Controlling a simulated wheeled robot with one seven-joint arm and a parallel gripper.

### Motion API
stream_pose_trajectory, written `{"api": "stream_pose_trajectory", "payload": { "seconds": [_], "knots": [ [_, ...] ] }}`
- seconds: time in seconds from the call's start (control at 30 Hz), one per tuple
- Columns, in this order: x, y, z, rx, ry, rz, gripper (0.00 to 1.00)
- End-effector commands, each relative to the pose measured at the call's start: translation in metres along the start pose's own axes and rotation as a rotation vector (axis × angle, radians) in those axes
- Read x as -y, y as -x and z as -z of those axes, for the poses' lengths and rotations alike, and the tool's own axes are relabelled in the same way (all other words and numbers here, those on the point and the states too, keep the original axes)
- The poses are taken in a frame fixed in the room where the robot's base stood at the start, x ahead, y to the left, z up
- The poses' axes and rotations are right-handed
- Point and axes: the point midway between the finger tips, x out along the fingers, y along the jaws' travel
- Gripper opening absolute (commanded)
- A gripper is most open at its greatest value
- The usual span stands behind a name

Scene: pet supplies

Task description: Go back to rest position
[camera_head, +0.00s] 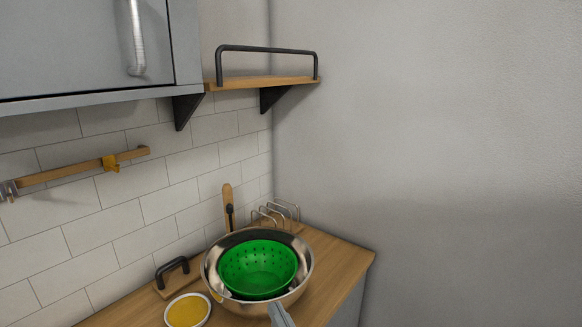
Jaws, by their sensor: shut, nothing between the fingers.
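My gripper (280,314) shows only in part at the bottom edge of the head view, in front of the metal bowl. It is shut and empty. The rest of my arm is out of the picture. A green colander (258,268) with small holes sits inside a large shiny metal bowl (211,272) on the wooden counter. The gripper's tip overlaps the bowl's lower front in the picture; I cannot tell whether they touch.
A small white dish with yellow contents (187,311) stands left of the bowl. A wire rack (283,212) and a wooden board (227,205) stand behind it. A wooden shelf (265,82) and grey cabinet (80,45) hang above. The wooden counter (342,262) is clear at right.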

Motion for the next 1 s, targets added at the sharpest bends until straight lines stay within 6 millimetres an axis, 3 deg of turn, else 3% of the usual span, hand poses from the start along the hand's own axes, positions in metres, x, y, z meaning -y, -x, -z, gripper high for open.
{"api": "stream_pose_trajectory", "payload": {
  "seconds": [0.03,0.13,0.5,0.8,1.0],
  "knots": [
    [-0.008,0.022,-0.009,-0.015,-0.006,-0.026,0.0],
    [-0.021,0.062,-0.015,-0.056,-0.004,-0.076,0.0],
    [-0.057,0.218,-0.026,-0.122,0.062,-0.256,0.0],
    [-0.064,0.335,-0.026,-0.064,0.15,-0.365,0.0],
    [-0.062,0.402,-0.034,0.057,0.188,-0.414,0.0]
  ]
}}
